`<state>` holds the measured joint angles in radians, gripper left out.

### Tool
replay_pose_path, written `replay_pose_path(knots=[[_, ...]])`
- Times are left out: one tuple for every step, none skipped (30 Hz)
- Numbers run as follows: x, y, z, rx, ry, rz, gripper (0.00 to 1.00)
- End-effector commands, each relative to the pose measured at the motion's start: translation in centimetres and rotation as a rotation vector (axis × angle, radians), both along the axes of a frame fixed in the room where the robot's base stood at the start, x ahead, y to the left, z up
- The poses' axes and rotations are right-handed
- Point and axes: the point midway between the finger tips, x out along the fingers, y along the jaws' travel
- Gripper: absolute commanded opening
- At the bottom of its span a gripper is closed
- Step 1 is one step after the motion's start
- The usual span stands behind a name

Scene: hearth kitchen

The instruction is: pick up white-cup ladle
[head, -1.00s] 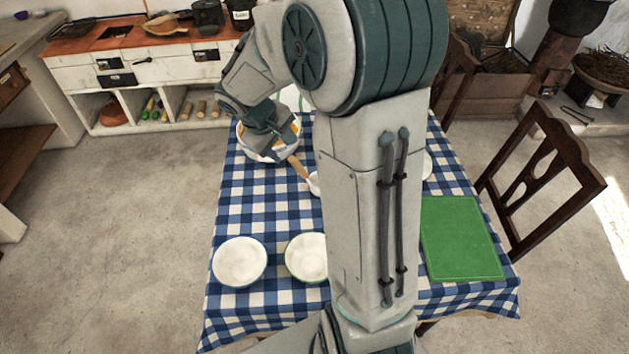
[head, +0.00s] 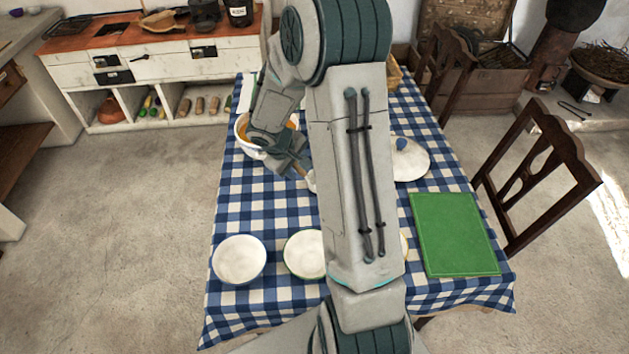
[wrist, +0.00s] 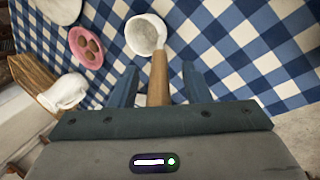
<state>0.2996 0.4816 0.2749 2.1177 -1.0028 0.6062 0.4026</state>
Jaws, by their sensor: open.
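The white-cup ladle has a white cup (wrist: 146,34) and a wooden handle (wrist: 158,78). In the wrist view it lies on the blue checked tablecloth, its cup at the top and its handle running down between my fingers. My gripper (wrist: 158,80) is open, with one dark blue finger on each side of the handle and a gap on both sides. In the head view my gripper (head: 300,168) is low over the table beside the large white bowl (head: 243,135). There my arm hides most of the ladle; only a bit of cup shows.
Two white bowls (head: 239,276) (head: 290,262) stand at the table's near left. A green board (head: 455,235) and a white lid (head: 412,165) are on the right. The wrist view shows a pink plate (wrist: 79,48) with brown pieces. A chair (head: 540,160) stands at the right.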

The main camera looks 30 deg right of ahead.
Motion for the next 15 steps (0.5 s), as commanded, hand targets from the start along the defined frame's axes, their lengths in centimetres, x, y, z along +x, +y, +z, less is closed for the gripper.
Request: replay_pose_path(knots=[[0.03,-0.07,-0.09,0.000,0.000,-0.001,0.43],[0.04,-0.07,-0.12,0.001,-0.001,-0.001,0.43],[0.05,-0.09,-0.12,0.001,-0.001,-0.001,0.43],[0.04,-0.08,-0.11,0.001,-0.001,-0.001,0.43],[0.04,-0.08,-0.11,0.001,-0.002,-0.001,0.43],[0.04,-0.10,-0.11,0.001,-0.002,-0.001,0.43],[0.04,-0.10,-0.11,0.001,-0.002,-0.001,0.43],[0.04,-0.10,-0.11,0.001,-0.002,-0.001,0.35],[0.04,-0.09,-0.10,0.001,-0.002,-0.001,0.24],[0.04,-0.09,-0.10,0.001,-0.002,-0.001,0.15],[0.03,-0.10,-0.10,0.000,-0.001,-0.002,0.07],[0.03,-0.10,-0.10,0.000,-0.001,-0.002,0.00],[0.03,-0.10,-0.10,0.000,-0.001,-0.002,0.00],[0.03,-0.09,-0.09,0.000,-0.001,-0.002,0.00],[0.04,-0.10,-0.06,0.000,-0.002,-0.001,0.00]])
